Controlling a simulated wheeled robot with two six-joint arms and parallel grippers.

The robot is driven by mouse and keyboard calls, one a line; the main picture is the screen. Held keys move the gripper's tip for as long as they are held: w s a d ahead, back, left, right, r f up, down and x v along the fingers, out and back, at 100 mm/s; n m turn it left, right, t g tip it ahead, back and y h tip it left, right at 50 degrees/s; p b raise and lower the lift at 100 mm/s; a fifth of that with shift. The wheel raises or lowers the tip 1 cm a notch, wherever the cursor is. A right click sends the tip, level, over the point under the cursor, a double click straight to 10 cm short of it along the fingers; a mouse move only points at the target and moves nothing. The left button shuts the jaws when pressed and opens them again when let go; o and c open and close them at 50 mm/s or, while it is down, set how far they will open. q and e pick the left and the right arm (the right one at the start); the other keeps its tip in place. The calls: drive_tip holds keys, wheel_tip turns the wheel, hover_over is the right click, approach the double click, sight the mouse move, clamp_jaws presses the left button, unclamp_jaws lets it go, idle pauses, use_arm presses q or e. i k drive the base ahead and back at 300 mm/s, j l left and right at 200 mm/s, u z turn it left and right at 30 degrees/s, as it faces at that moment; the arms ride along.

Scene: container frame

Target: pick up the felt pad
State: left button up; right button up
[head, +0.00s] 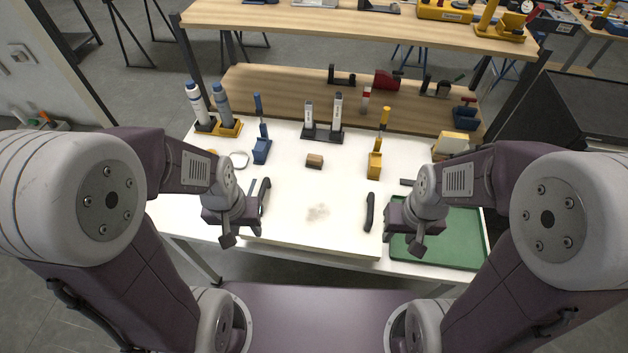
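I cannot tell for sure which thing is the felt pad. A small brown block (314,161) lies alone near the middle of the white table, and a cream pad-like block (452,143) sits in a yellow holder at the right back. My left gripper (228,241) hangs over the table's front left, apart from both. My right gripper (416,248) hangs at the front right, over the green tray's left part, also apart from both. Nothing shows in either gripper. Their finger gaps are too small to make out.
A white board (290,225) with a grey smudge has black handles (370,212) at its sides. A green tray (455,235) lies at the right. Behind stand bottles (222,99), a blue holder (262,150), a yellow holder (375,165) and upright markers (337,112). The board's middle is clear.

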sight(313, 161)
drive_tip(key=i+j+z, duration=0.1)
drive_tip(key=z, duration=0.3)
drive_tip(key=i+j+z, duration=0.1)
drive_tip(key=z, duration=0.3)
drive_tip(key=j+z, duration=0.35)
drive_tip(key=i+j+z, duration=0.1)
drive_tip(key=z, duration=0.3)
drive_tip(key=j, duration=0.1)
